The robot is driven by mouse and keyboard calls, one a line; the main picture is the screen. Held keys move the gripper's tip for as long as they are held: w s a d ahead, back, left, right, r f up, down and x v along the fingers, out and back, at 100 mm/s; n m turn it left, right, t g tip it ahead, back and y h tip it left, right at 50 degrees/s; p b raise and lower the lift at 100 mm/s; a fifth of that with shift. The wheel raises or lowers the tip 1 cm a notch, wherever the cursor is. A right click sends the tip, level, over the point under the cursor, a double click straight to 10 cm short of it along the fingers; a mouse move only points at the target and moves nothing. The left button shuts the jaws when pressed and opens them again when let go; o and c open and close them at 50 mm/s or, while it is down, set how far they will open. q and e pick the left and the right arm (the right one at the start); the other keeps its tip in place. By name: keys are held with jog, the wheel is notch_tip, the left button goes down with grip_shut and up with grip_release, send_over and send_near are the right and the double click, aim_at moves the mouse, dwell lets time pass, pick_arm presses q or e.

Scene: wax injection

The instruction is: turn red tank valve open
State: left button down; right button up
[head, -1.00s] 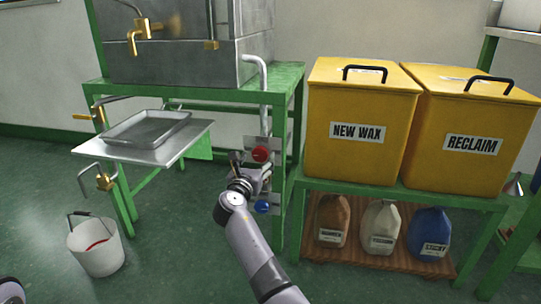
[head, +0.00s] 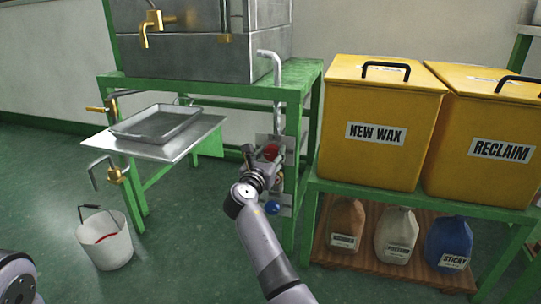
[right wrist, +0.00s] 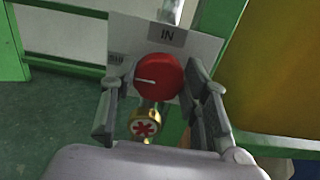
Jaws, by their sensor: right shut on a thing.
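The red tank valve (right wrist: 160,75) is a round red knob with a white line across its left half. It sits in front of a pale plate marked "IN" (right wrist: 205,50). In the head view the red knob (head: 271,152) shows at the green stand's right leg, partly covered by my gripper. My right gripper (head: 262,157) is at the knob. In the right wrist view its fingers (right wrist: 162,88) stand on either side of the knob, shut on it. A brass fitting with a red mark (right wrist: 145,124) shows just below the knob. My left gripper is out of view.
A blue knob (head: 272,208) sits below the red one. The grey tank (head: 195,45) stands on the green stand (head: 300,85). Yellow "NEW WAX" (head: 380,165) and "RECLAIM" (head: 480,175) bins stand to the right. A tray (head: 157,124) and white bucket (head: 108,247) are left.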

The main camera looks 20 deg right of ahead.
jog(key=c, duration=0.5)
